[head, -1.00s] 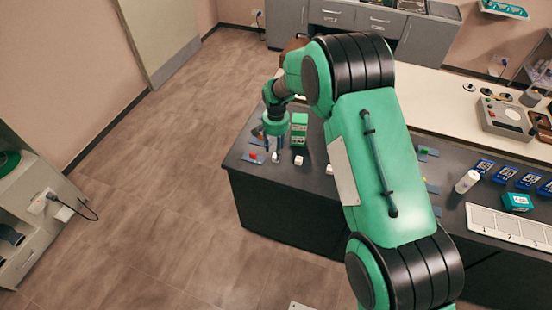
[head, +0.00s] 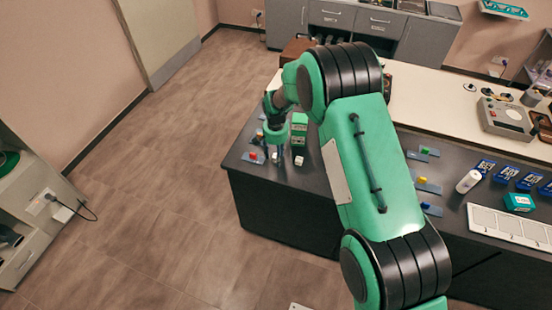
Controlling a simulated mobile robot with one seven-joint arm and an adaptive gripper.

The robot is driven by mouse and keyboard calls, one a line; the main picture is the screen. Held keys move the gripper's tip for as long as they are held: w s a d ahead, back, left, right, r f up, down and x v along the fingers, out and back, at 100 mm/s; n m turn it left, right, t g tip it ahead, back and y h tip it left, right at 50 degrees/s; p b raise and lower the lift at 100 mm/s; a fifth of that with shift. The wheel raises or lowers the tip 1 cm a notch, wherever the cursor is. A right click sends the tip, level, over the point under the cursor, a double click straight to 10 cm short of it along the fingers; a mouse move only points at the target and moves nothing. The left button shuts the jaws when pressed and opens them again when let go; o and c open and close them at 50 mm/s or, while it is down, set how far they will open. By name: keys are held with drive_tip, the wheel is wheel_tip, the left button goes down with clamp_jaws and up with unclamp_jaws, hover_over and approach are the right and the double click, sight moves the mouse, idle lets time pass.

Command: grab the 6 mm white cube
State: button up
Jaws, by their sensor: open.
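My gripper (head: 274,154) is open and points down at the left end of the dark counter, its fingertips close to the top. A small white cube (head: 298,160) sits on the counter just right of the fingers, apart from them. Another small pale object between or behind the fingertips is mostly hidden. No size marking can be read at this scale, so I cannot tell which piece is the 6 mm cube.
A red cube (head: 253,155) lies on a blue card left of the fingers. A green box (head: 299,124) stands behind the white cube. Blue cards with coloured cubes, a white bottle (head: 468,181) and a numbered white tray (head: 510,226) lie to the right.

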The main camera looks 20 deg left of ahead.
drive_tip(key=c, duration=0.9)
drive_tip(key=shift+r, duration=0.15)
drive_tip(key=shift+r, duration=0.5)
drive_tip(key=shift+s+d+r+p, duration=0.1)
drive_tip(key=shift+s+r+p, duration=0.1)
drive_tip(key=shift+r, duration=0.4)
drive_tip(key=shift+s+d+r+p, duration=0.1)
drive_tip(key=shift+r+p, duration=0.1)
drive_tip(key=shift+r, duration=0.4)
drive_tip(key=s+d, duration=0.2)
drive_tip(key=s, duration=0.2)
drive_tip(key=s+d+r+p, duration=0.1)
drive_tip(key=s+d, duration=0.2)
drive_tip(key=s, duration=0.1)
drive_tip(key=s+d, duration=0.3)
drive_tip(key=s, duration=0.1)
drive_tip(key=shift+s+d+r, duration=0.2)
drive_tip(key=shift+s+d, duration=0.05)
drive_tip(key=shift+s, duration=0.05)
